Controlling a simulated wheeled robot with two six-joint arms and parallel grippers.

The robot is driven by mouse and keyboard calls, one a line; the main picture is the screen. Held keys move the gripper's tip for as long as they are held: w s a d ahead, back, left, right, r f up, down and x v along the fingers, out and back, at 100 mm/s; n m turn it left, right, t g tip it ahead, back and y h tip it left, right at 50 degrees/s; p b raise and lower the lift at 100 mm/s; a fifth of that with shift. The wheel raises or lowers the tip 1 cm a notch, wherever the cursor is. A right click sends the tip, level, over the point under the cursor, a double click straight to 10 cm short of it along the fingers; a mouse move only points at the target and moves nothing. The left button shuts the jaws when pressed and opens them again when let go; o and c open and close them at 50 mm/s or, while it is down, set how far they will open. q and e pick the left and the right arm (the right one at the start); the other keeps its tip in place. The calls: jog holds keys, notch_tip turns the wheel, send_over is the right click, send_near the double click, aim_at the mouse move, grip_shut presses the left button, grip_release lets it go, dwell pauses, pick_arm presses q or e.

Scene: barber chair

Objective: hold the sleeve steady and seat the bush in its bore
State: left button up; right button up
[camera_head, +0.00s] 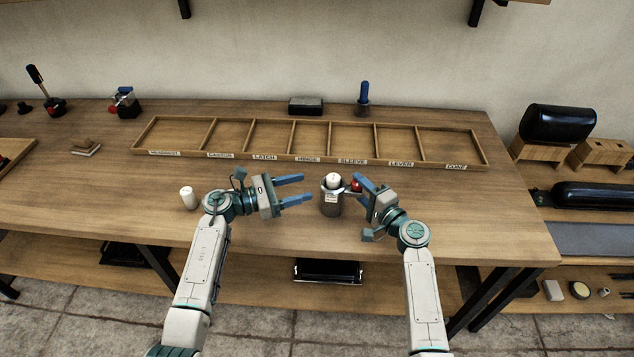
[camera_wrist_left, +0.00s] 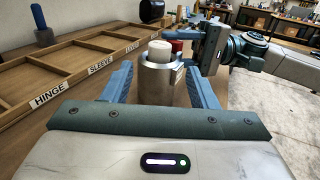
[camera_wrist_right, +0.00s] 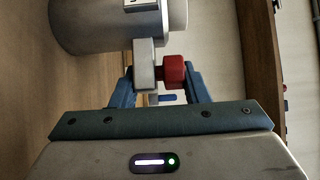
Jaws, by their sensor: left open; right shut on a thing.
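The grey metal cylinder I take for the sleeve (camera_head: 331,206) stands upright on the bench. A white round piece, seemingly the bush (camera_head: 333,180), stands in its top and sticks up above the rim; its depth inside is hidden. My right gripper (camera_head: 357,188) is shut on a small grey-and-red piece (camera_wrist_right: 174,71) at the sleeve's right side; I cannot tell whether this piece is joined to the sleeve. My left gripper (camera_head: 306,187) is open, just left of the sleeve, its fingers pointing at it. The sleeve (camera_wrist_left: 156,84) shows between those fingers in the left wrist view.
A labelled wooden compartment tray (camera_head: 310,161) lies behind the sleeve. A white bottle-like cylinder (camera_head: 188,198) stands left of my left gripper. A blue-handled tool (camera_head: 364,97) and a dark block (camera_head: 306,105) stand at the back. The bench front is mostly clear.

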pick_arm(q)
jog(key=shift+v, duration=1.2)
pick_arm(e)
jog(key=o, duration=1.3)
